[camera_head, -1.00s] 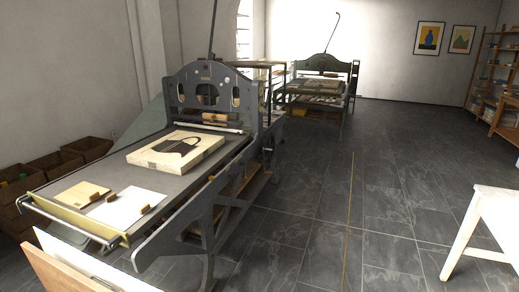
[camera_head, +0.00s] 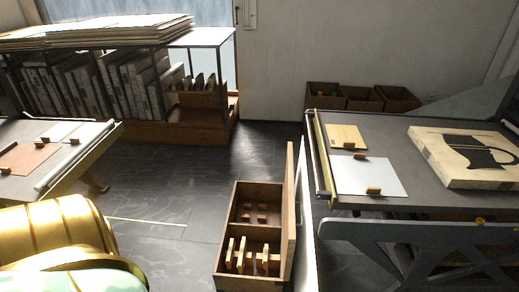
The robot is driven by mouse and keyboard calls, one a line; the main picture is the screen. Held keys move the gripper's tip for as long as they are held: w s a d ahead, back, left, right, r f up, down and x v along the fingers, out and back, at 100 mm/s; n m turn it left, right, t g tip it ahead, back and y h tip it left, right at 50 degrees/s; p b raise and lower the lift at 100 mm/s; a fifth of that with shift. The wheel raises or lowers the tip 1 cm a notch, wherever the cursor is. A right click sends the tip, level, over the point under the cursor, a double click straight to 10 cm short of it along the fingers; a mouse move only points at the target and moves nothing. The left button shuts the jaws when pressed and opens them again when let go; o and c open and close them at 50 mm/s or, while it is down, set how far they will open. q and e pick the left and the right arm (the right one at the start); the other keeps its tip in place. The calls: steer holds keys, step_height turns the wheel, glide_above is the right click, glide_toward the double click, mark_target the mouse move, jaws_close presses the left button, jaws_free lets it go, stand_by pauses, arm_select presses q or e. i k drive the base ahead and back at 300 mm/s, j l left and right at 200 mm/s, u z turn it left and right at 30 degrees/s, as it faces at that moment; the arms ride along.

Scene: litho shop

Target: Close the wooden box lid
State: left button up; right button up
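A wooden box (camera_head: 222,252) stands on the floor at the lower middle. It is open, and its lid (camera_head: 290,210) stands upright along the right side. A divider splits the box into two compartments. Small wooden blocks (camera_head: 254,213) lie in the far compartment, and several light wooden pieces (camera_head: 239,250) stand in the near one. Neither of my grippers is in view.
A press bed (camera_head: 430,196) with paper and a printing block stands close to the right of the lid. Another table (camera_head: 90,150) is at the left. Crates (camera_head: 361,99) stand by the back wall. Dark floor is free left of and behind the box.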

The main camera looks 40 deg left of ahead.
mark_target(290, 235)
steer(key=i+l+u, duration=0.3)
steer(key=u, duration=0.15)
steer(key=i+l+u, duration=0.2)
steer(key=l+u, duration=0.25)
steer(key=i+l+u, duration=0.2)
steer(key=l+u, duration=0.7)
steer(key=i+j, duration=0.1)
